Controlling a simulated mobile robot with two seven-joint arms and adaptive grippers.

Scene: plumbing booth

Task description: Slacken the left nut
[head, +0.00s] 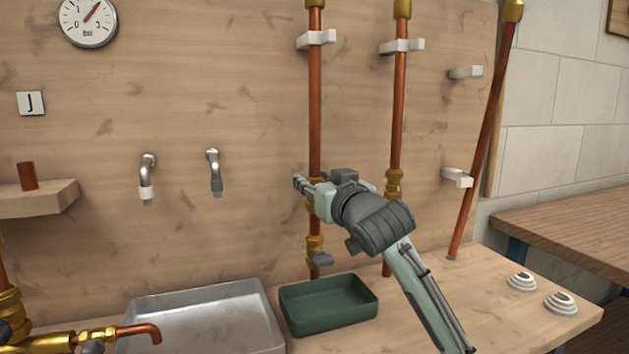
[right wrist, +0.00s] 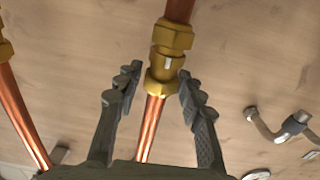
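The left copper pipe (head: 314,110) runs down the board with brass fittings on it. My right gripper (head: 303,184) is at this pipe and partly hides a fitting there. In the right wrist view the gripper (right wrist: 160,82) is open, with one finger on each side of the pipe (right wrist: 152,125). A brass nut (right wrist: 164,68) with a pale mark lies at the fingertips, between them, with gaps visible on both sides. A larger brass fitting (right wrist: 172,38) adjoins it. My left gripper is not in view.
A second copper pipe (head: 397,120) stands to the right and a leaning one (head: 485,140) beyond. A lower brass valve (head: 314,247) sits above a green tray (head: 330,303). A grey metal tray (head: 205,318) is beside it. Two spouts (head: 147,180) (head: 214,172) project left of the pipe.

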